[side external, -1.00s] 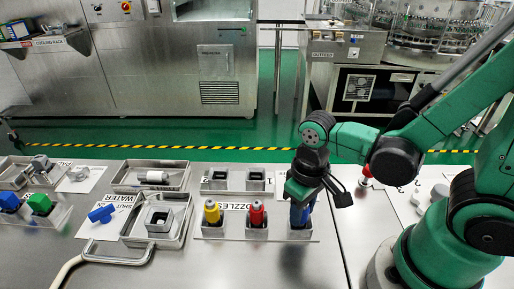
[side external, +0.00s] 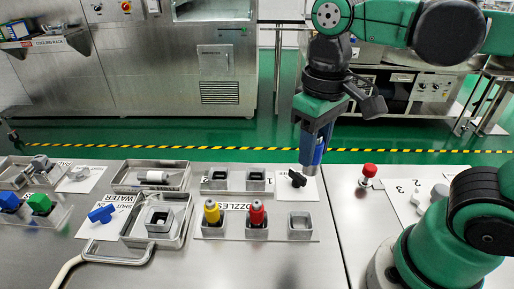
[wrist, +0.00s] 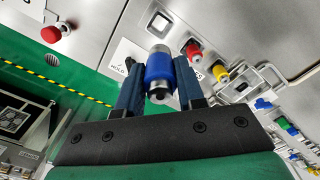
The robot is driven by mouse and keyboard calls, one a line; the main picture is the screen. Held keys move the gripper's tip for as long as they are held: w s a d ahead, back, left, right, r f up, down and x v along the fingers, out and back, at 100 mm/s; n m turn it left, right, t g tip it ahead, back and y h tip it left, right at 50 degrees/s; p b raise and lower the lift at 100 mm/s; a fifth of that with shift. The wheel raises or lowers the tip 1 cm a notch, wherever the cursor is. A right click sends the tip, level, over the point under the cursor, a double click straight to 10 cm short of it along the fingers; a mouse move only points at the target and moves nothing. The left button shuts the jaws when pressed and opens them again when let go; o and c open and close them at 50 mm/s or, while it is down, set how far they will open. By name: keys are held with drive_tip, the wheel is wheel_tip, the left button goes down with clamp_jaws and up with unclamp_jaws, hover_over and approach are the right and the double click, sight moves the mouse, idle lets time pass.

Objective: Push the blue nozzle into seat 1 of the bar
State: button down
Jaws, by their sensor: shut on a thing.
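My gripper (side external: 315,140) is shut on the blue nozzle (side external: 318,150) and holds it upright in the air, above the back part of the table. In the wrist view the blue nozzle (wrist: 159,68) sits between the two fingers of my gripper (wrist: 158,85). The bar (side external: 237,187) with two square dark seats lies on the table, lower and to the left of the nozzle. Its left seat (side external: 220,174) has a "2" beside it; the label by the right seat (side external: 256,175) cannot be read. Both seats look empty.
The nozzle rack holds a yellow nozzle (side external: 212,212) and a red nozzle (side external: 257,212); its right cup (side external: 300,222) is empty. A black handle (side external: 297,178) lies on a white card right of the bar. A red button (side external: 369,171) stands further right.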

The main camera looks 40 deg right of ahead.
wheel_tip(320, 180, up, 5)
drive_tip(key=shift+w+r, duration=0.15)
drive_tip(key=shift+w, duration=0.1)
drive_tip(key=w+d+f, duration=0.2)
drive_tip(key=w+f, duration=0.9)
drive_tip(key=w, duration=0.2)
drive_tip(key=shift+w+a+f, duration=0.1)
drive_tip(key=shift+w+f, duration=0.05)
drive_tip(key=shift+f, duration=3.15)
drive_tip(key=shift+f, duration=0.55)
drive_tip(key=shift+c, duration=2.3)
unclamp_jaws()
